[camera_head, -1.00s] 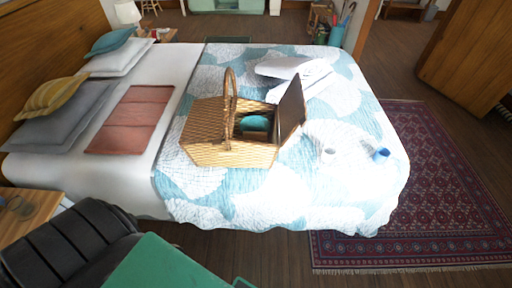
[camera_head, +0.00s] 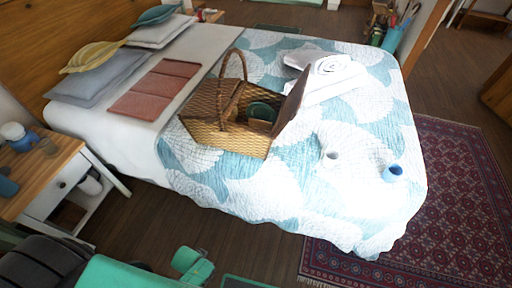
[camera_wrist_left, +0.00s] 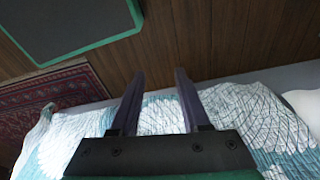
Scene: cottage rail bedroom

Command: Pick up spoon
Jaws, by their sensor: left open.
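I cannot make out a spoon in any view. A wicker picnic basket (camera_head: 215,137) stands on the bed with its lid flap open to the right. A dark teal thing (camera_head: 262,111) lies inside; the rest of the interior is hidden. My left gripper (camera_wrist_left: 158,75) shows in the left wrist view with its two fingers apart and nothing between them. The bed's quilt (camera_wrist_left: 245,105) shows beyond the fingers. In the head view my left gripper is not clearly visible, only arm parts at the bottom left. My right gripper is not in view.
A small white cup (camera_head: 331,155), a blue cup (camera_head: 392,173) and folded white towels (camera_head: 325,86) are on the bed (camera_head: 290,190). A nightstand (camera_head: 48,173) with several items stands at the left. A patterned rug (camera_head: 460,190) and bare wood floor surround the bed.

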